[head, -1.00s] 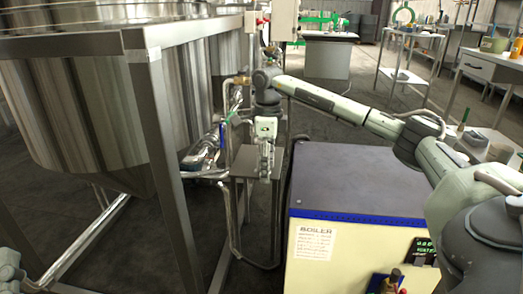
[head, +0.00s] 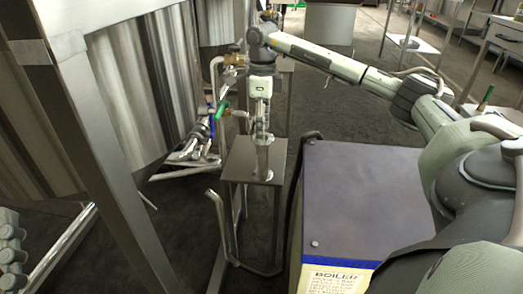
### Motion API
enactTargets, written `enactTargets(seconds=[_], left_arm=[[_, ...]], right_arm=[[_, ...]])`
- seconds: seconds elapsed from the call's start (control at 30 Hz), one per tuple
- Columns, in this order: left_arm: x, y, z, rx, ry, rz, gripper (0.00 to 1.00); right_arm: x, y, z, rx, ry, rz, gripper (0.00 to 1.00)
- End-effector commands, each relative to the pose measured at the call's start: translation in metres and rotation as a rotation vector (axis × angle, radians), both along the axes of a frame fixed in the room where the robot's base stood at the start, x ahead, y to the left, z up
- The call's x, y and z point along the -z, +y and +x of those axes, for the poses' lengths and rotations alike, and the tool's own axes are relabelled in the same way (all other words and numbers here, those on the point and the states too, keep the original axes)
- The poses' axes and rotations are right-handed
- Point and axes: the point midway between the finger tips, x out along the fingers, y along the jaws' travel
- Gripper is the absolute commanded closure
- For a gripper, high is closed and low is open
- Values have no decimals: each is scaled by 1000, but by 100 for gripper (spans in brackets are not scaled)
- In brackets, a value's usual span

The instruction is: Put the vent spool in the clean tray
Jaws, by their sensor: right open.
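A small metal spool-like piece (head: 262,158), which I take for the vent spool, stands upright on a narrow steel stand (head: 240,167). It has a wide round flange at its foot. My right gripper (head: 262,130) points straight down over the spool, with its fingers open at the spool's upper part. I cannot tell whether the fingers touch it. My left gripper is not in view. I cannot make out a clean tray in this view.
The dark-topped boiler box (head: 362,195) stands just right of the stand. A large steel tank (head: 125,90) and its frame post (head: 88,150) are on the left. Pipes with a green-handled valve (head: 223,111) run close behind the stand. Open floor lies beyond.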

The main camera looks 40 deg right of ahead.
Motion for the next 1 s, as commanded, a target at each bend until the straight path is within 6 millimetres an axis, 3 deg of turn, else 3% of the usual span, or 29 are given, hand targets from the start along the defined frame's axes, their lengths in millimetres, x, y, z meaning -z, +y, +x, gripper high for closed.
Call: enactTargets(seconds=[0.37, 0.6, 0.93, 1.0], left_arm=[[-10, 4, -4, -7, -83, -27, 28], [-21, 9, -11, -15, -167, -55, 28], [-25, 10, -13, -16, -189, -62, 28], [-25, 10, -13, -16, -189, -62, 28]], right_arm=[[37, 0, 0, 0, 2, 0, 45], [72, 0, -1, 0, 3, 0, 45], [78, 0, 0, 0, 0, 0, 45], [78, 0, 0, 0, 0, 0, 53]])
